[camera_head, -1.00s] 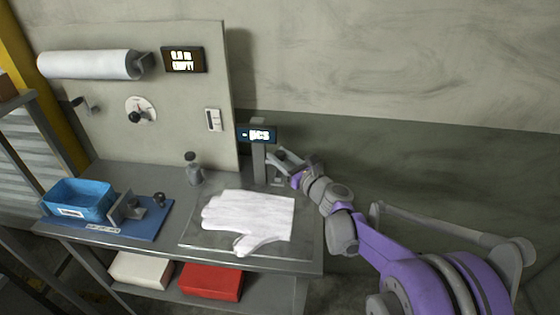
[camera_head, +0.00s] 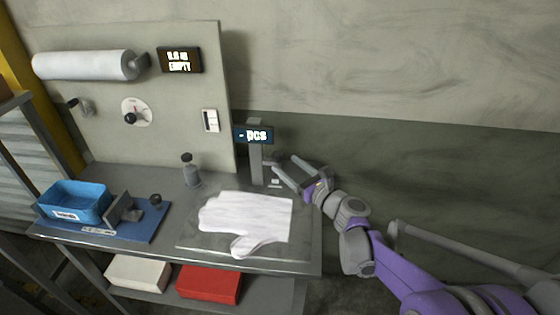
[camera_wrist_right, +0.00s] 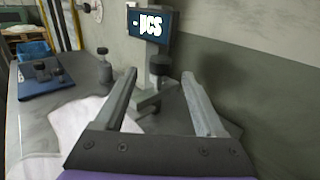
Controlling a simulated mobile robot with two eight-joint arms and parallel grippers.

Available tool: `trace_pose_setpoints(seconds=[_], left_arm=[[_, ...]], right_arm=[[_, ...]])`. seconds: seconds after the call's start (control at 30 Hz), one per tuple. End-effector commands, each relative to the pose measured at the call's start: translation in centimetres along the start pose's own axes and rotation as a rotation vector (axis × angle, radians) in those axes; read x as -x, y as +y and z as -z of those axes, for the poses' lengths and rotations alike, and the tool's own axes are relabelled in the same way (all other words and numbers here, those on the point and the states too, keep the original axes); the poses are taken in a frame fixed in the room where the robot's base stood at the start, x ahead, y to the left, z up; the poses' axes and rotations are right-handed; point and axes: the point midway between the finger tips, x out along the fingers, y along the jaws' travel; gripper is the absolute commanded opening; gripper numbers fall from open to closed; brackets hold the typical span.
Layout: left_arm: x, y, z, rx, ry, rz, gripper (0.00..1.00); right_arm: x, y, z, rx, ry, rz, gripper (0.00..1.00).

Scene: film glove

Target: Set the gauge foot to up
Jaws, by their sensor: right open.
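The gauge stands at the table's back right corner, a grey post with a lit display (camera_head: 254,135) reading about "- pcs". In the right wrist view, the display (camera_wrist_right: 150,23) is at the top, and a dark round knob (camera_wrist_right: 160,64) sits beside the post. Below it is a grey foot-like part (camera_wrist_right: 148,101); whether it is raised or lowered I cannot tell. My right gripper (camera_head: 282,163) is open and empty, just right of the post. In the wrist view its fingers (camera_wrist_right: 158,76) point at the knob, with visible gaps on both sides. My left gripper is not in view.
A white glove (camera_head: 246,222) lies on a clear sheet in front of the gauge. A small bottle (camera_head: 191,170) stands left of it. A blue bin (camera_head: 74,203) is at the left. A back panel (camera_head: 190,120) rises behind the table.

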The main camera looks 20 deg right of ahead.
Motion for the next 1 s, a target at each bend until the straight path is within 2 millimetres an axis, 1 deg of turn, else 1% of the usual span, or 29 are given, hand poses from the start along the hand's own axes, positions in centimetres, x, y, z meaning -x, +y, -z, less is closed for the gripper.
trace_pose_setpoints(seconds=[0.03,0.1,0.2,0.3,0.43,0.87,0.97,1.0], left_arm=[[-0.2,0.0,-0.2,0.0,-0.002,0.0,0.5],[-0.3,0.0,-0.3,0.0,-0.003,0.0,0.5],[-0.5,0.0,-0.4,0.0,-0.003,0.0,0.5],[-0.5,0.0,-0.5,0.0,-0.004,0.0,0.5],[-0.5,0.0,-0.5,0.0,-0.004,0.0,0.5],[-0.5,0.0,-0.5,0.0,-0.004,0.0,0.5],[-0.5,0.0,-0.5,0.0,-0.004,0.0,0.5],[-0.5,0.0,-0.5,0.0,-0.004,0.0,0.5]], right_arm=[[1.2,-0.1,0.1,0.0,0.001,0.004,0.72],[2.5,-0.1,0.1,0.0,0.001,0.003,0.72],[3.9,-0.1,0.1,-0.001,0.0,0.002,0.72],[4.9,-0.1,0.0,-0.001,0.0,0.002,0.72],[5.4,0.0,0.0,-0.001,0.0,0.0,0.72],[5.3,0.0,0.0,0.0,0.0,0.0,0.72],[5.4,0.8,0.2,0.042,0.02,-0.016,0.72],[5.5,1.7,0.4,0.091,0.04,-0.034,0.72]])
